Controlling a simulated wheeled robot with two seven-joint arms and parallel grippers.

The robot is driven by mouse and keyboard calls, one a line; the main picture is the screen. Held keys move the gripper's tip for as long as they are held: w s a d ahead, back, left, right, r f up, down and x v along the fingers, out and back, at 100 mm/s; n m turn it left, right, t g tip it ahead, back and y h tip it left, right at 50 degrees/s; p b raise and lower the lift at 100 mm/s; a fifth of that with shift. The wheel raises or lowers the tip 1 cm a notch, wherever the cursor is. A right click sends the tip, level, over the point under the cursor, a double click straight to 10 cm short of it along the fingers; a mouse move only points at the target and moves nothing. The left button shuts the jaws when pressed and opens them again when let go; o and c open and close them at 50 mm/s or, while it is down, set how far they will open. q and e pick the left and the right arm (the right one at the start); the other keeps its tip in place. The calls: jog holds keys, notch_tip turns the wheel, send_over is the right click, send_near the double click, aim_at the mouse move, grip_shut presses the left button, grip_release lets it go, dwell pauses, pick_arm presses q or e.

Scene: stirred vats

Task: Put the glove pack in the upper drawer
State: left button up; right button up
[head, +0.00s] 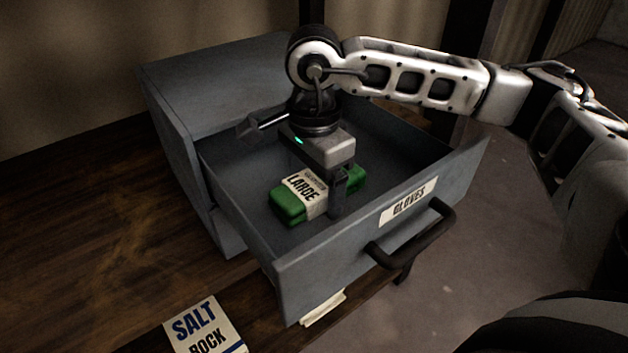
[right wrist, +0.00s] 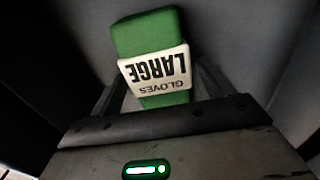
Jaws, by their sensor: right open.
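The glove pack (head: 290,206) is green with a white band reading "LARGE". It lies inside the open upper drawer (head: 310,268), a grey drawer labelled "GLOVES" with a dark handle (head: 413,237). My right gripper (head: 330,200) points down into the drawer, right at the pack, with a finger beside it. The gripper is open. In the right wrist view the pack (right wrist: 150,50) shows beyond the gripper, between its two fingers (right wrist: 165,92). Whether the fingers touch the pack I cannot tell. My left gripper is not in view.
The grey cabinet (head: 215,85) stands on a brown wooden table (head: 80,230). A packet labelled "SALT ROCK" (head: 205,326) lies at the table's front. A pale paper or label (head: 323,308) shows below the drawer. The drawer walls stand close around my right gripper.

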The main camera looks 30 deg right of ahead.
aim_at(314, 183)
notch_tip(314, 183, up, 12)
jog(key=shift+r, duration=0.15)
dwell(0.7)
